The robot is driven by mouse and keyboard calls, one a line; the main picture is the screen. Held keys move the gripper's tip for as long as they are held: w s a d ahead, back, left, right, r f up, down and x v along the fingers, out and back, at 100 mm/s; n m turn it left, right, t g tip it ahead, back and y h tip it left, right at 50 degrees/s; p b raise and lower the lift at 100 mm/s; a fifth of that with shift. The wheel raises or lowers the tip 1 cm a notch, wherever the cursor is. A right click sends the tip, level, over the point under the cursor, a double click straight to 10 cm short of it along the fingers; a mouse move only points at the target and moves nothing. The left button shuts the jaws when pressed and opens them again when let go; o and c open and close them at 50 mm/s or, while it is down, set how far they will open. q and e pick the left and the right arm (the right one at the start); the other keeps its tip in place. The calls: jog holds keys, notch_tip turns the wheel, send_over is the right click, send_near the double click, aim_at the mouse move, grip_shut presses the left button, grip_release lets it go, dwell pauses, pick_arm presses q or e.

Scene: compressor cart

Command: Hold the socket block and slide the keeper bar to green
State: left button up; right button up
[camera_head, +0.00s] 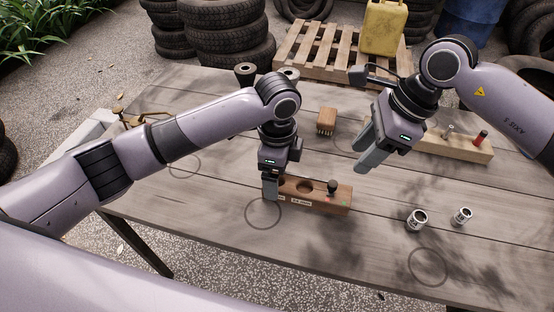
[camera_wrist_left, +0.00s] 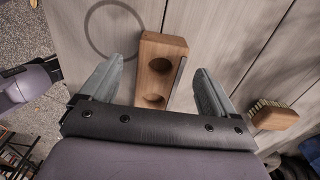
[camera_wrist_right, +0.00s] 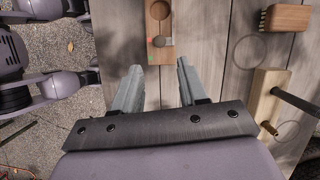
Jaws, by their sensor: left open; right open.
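The socket block (camera_head: 343,199), brown wood with round holes, lies on the table. Red (camera_wrist_right: 170,42) and green (camera_wrist_right: 159,41) marks show on that end in the right wrist view. My left gripper (camera_head: 270,192) is open at the block's left end; in the left wrist view the block (camera_wrist_left: 155,80) lies between its spread fingers, with gaps on both sides. My right gripper (camera_head: 364,155) is open and empty, above and behind the block's right end.
A brush (camera_head: 326,121) lies behind the block. A wooden rack (camera_head: 465,148) with a red-topped peg stands at back right. Two metal sockets (camera_head: 417,220) (camera_head: 461,216) stand at right. The table front (camera_head: 330,250) is clear except for drawn circles.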

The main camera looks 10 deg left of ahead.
pick_arm(q)
jog(key=shift+f, duration=1.8)
jog(key=c, duration=1.2)
pick_arm(e)
jog(key=c, duration=0.5)
jog(key=s+a+n, duration=0.1)
jog(key=a+n, duration=0.1)
jog(key=s+a+n+t+h, duration=0.1)
jog(key=s+n, duration=0.1)
jog(key=n, duration=0.1)
jog(key=s+a+n+h, duration=0.1)
jog(key=a+n, duration=0.1)
jog(key=shift+s+a+n, duration=0.3)
grip_shut()
jog(key=s+a+n+t+h, duration=0.1)
jog(key=s+a+n+t, duration=0.1)
jog(key=n, duration=0.6)
jog(key=s+a+f+n+t+h, duration=0.1)
jog(key=s+a+n+t+h, duration=0.1)
jog(key=s+n+t, duration=0.2)
jog(key=s+n, duration=0.2)
jog(key=n, duration=0.2)
jog(key=shift+n+t, duration=0.3)
jog(key=shift+t, duration=0.1)
jog(key=shift+f, duration=0.1)
